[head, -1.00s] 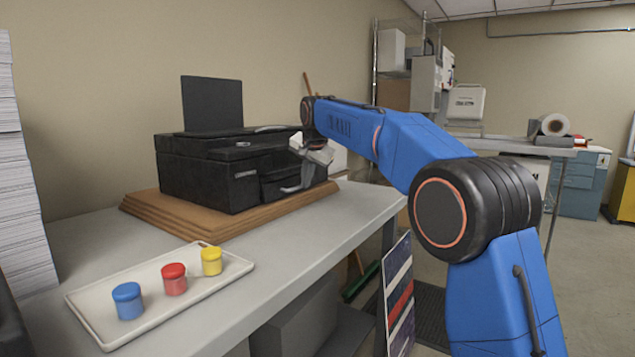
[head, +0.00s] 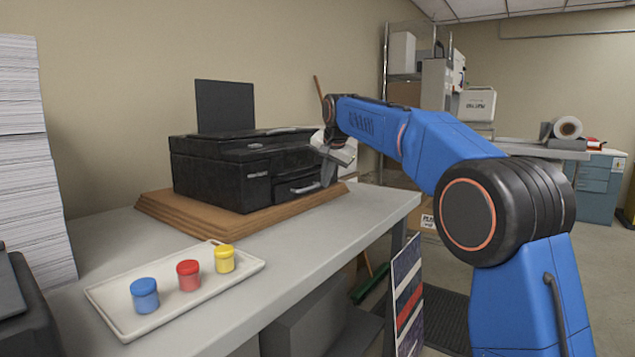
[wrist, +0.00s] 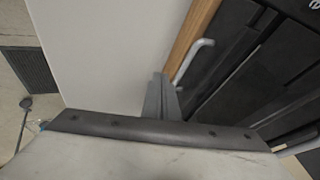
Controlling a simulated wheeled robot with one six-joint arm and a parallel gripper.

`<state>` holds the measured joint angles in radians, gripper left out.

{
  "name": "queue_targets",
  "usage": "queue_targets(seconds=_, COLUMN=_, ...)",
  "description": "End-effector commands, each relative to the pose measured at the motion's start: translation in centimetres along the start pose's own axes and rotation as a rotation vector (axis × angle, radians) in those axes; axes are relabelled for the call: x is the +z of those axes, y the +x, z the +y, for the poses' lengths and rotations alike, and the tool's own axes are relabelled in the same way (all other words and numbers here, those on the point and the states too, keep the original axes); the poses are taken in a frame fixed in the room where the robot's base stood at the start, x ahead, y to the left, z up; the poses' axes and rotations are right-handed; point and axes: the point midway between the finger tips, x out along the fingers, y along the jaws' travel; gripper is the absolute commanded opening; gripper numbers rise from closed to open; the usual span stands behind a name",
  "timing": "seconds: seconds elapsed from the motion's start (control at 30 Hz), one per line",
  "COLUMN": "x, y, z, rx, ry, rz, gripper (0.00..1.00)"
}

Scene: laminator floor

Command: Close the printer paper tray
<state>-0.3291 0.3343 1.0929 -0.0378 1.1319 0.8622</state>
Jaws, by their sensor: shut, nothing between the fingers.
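The black printer (head: 225,172) stands on a stepped wooden base on the grey table. Its paper tray (head: 285,190) is low in the front face, with a pale bar handle (head: 303,188). The tray looks close to flush with the front, but I cannot tell whether a small gap remains. My gripper (head: 328,176) is shut and empty, pointing down just right of the tray front. In the wrist view the shut fingers (wrist: 162,92) are beside the tray handle (wrist: 193,60). Whether they touch it is unclear.
A white tray (head: 112,298) with blue, red and yellow jars lies at the table's front left. A tall paper stack (head: 25,150) stands at the left. The wooden base (head: 165,212) juts out around the printer. The tabletop (head: 340,225) in front of it is clear.

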Motion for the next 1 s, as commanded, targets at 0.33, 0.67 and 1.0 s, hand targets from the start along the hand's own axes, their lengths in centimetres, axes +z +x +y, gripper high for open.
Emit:
queue_targets(seconds=0.33, x=0.0, y=-7.0, z=-0.3, rx=-0.005, ry=-0.001, rz=0.003, gripper=0.0)
queue_targets(seconds=0.67, x=0.1, y=-9.8, z=0.1, rx=-0.002, ry=-0.004, rz=0.002, gripper=0.0)
queue_targets(seconds=1.0, x=2.6, y=-13.6, z=8.8, rx=0.035, ry=-0.093, rz=-0.001, gripper=0.0)
